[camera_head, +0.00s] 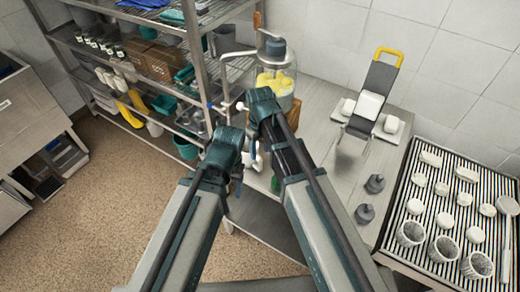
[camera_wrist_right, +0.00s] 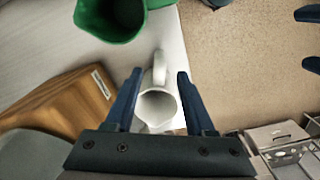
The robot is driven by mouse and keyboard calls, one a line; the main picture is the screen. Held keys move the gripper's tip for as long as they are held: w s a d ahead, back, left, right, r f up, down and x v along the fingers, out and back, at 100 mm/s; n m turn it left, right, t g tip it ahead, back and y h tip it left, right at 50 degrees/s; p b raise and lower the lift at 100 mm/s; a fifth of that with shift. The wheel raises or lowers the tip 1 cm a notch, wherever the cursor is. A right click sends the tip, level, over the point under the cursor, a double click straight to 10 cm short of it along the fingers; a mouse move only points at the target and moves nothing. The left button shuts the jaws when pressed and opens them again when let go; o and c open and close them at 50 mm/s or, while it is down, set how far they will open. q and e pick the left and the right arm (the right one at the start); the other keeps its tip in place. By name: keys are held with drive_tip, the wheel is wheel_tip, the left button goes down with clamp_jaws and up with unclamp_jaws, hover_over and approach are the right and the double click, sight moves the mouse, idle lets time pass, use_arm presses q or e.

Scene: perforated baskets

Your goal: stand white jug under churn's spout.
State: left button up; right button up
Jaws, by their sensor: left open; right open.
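The white jug (camera_wrist_right: 157,106) shows in the right wrist view with its open mouth towards the camera and its handle between my right gripper's fingers. My right gripper (camera_wrist_right: 158,74) is open, one finger on each side of the handle. In the head view my arms mostly hide the jug. The churn (camera_head: 275,82) has a clear jar with yellow contents and a grey lid, on a wooden stand (camera_wrist_right: 60,100). I cannot make out its spout clearly. My left gripper (camera_wrist_right: 309,40) is open and empty, at the right wrist view's right edge, apart from the jug.
A green vessel (camera_wrist_right: 112,18) is close beyond the jug. The metal bench (camera_head: 318,98) continues right to a slicer-like device (camera_head: 372,95), dark weights (camera_head: 374,184) and a ribbed tray (camera_head: 412,190) with white pieces and cups. Metal shelves (camera_head: 195,60) stand left of the churn.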

drive_tip(key=shift+r+p, duration=0.4)
drive_tip(key=shift+r, duration=0.45)
use_arm(q)
drive_tip(key=f+b, duration=0.1)
drive_tip(key=b, duration=0.1)
drive_tip(key=shift+b, duration=0.35)
use_arm(e)
drive_tip(key=s+d+f+m+h, duration=0.1)
drive_tip(key=s+f+m, duration=0.1)
drive_tip(key=s, duration=1.2)
drive_tip(key=shift+s+d+f+m, duration=0.15)
drive_tip(key=shift+s+f+m, duration=0.05)
drive_tip(key=shift+f+m, duration=0.1)
